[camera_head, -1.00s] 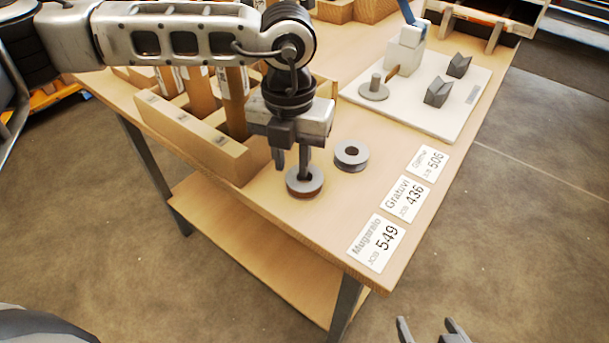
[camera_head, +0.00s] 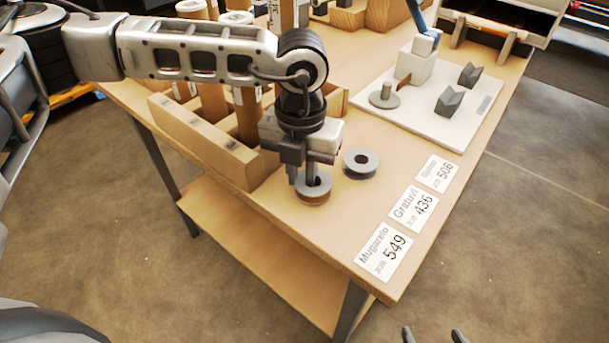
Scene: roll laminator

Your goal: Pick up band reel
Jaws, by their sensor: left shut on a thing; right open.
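Two band reels are on the wooden table (camera_head: 340,235). The nearer one, a reel with a grey top and brown band (camera_head: 314,193), is under my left gripper (camera_head: 307,183). My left gripper points down and is shut on this reel, with a finger at its centre hole. I cannot tell whether the reel is clear of the table. The other grey reel (camera_head: 361,164) lies flat just to the right, apart from the gripper. My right gripper (camera_head: 434,337) is open and empty at the bottom edge, away from the table; only its fingertips show.
A wooden rack (camera_head: 208,142) with upright rolls stands left of the reels. White cards (camera_head: 380,248) lie along the right table edge. A white board (camera_head: 440,118) with a spindle (camera_head: 384,95) and grey V-blocks (camera_head: 449,100) is at the back right.

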